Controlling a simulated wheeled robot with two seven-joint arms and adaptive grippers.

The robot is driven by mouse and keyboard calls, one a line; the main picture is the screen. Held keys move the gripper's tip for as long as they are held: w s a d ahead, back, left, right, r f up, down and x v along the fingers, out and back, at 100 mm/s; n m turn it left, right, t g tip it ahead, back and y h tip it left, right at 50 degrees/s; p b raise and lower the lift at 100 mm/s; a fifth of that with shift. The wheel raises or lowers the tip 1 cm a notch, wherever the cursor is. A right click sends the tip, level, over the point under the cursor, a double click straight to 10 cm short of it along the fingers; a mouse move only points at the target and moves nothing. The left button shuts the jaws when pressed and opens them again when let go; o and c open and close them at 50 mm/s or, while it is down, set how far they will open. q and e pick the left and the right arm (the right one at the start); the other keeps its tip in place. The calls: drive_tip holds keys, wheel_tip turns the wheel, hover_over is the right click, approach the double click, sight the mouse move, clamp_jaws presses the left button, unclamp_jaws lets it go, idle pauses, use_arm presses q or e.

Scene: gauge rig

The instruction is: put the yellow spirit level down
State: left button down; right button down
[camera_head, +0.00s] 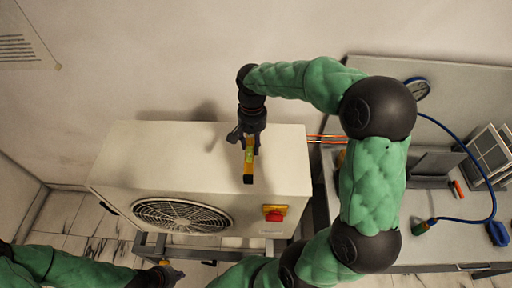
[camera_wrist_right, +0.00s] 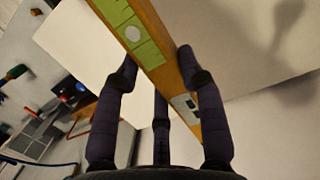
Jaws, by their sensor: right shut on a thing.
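The yellow spirit level (camera_head: 249,158) is in my right gripper (camera_head: 249,138), over the top of the white fan unit (camera_head: 160,150). In the right wrist view the level (camera_wrist_right: 150,58) runs slantwise between the fingers of my right gripper (camera_wrist_right: 158,82), which are shut on it. It shows a yellow edge, green label patches and a pale vial window. I cannot tell whether the level touches the unit's top. My left gripper (camera_head: 165,274) is low at the bottom edge of the head view, in front of the unit; its fingers are too small to read.
The unit's top is otherwise bare. A red knob on a yellow plate (camera_head: 275,213) sits on its front. Copper pipes (camera_head: 325,139) leave its right side. A grey bench (camera_head: 455,235) at the right holds a blue hose (camera_head: 494,185), a gauge (camera_head: 417,88) and tools.

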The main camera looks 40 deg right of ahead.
drive_tip(key=d+f, duration=0.1)
drive_tip(key=w+d+f, duration=0.1)
drive_tip(key=f, duration=0.1)
drive_tip(key=shift+w+d+f, duration=0.2)
drive_tip(key=shift+d, duration=0.1)
drive_tip(key=shift+w+d+f, duration=0.1)
drive_tip(key=shift+d+f, duration=0.05)
drive_tip(key=shift+f, duration=1.6)
drive_tip(key=shift+f, duration=0.2)
drive_tip(key=c, duration=0.8)
unclamp_jaws()
drive_tip(key=shift+o, duration=0.2)
wheel_tip(320, 180, up, 12)
drive_tip(key=w, duration=0.1)
drive_tip(key=shift+d+r, duration=0.15)
drive_tip(key=shift+d, duration=0.3)
